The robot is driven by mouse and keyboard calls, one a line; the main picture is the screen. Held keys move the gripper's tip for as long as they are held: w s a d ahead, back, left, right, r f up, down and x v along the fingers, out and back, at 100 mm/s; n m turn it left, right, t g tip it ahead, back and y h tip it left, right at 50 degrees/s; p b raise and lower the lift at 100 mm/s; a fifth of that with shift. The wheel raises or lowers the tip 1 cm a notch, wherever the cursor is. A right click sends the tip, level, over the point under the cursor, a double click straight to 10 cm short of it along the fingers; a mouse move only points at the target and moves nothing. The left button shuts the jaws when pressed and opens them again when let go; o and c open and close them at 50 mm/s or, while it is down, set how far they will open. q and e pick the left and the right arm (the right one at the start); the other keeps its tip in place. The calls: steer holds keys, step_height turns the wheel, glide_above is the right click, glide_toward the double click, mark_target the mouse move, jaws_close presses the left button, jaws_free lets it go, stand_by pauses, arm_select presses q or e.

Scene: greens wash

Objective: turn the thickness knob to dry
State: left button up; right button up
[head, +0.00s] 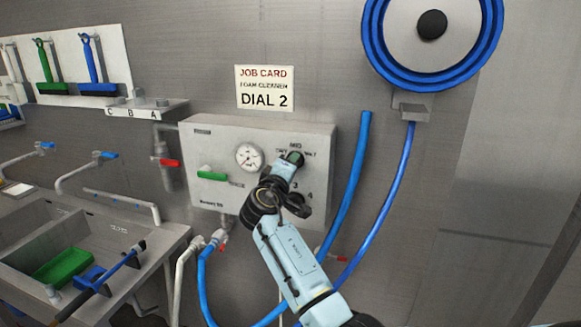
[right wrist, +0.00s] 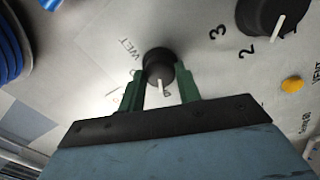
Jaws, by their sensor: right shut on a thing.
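The thickness knob (right wrist: 159,62) is small, round and black with a white pointer line, on the front of the white foam cleaner box (head: 222,150). In the right wrist view its pointer faces down, away from the WET label at its upper left. My right gripper (right wrist: 161,88) has its green fingers on both sides of the knob, shut on it. In the head view my right gripper (head: 291,161) reaches the box's upper right and mostly hides the knob. MID shows above it, other labels to its sides. My left gripper is not in view.
A larger numbered dial (right wrist: 272,12) and a yellow button (right wrist: 292,85) are near the knob. A gauge (head: 249,157) and green-handled valve (head: 212,175) sit left on the box. A job card (head: 265,88) reading DIAL 2 hangs above. A blue hose (head: 357,180) runs at right.

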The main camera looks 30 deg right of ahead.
steer(key=o, duration=1)
steer(key=shift+c, duration=0.2)
steer(key=b+v, duration=0.3)
steer(key=v, duration=1)
steer(key=shift+a, duration=0.25)
steer(key=shift+s+b, duration=0.1)
steer(key=shift+b, duration=0.2)
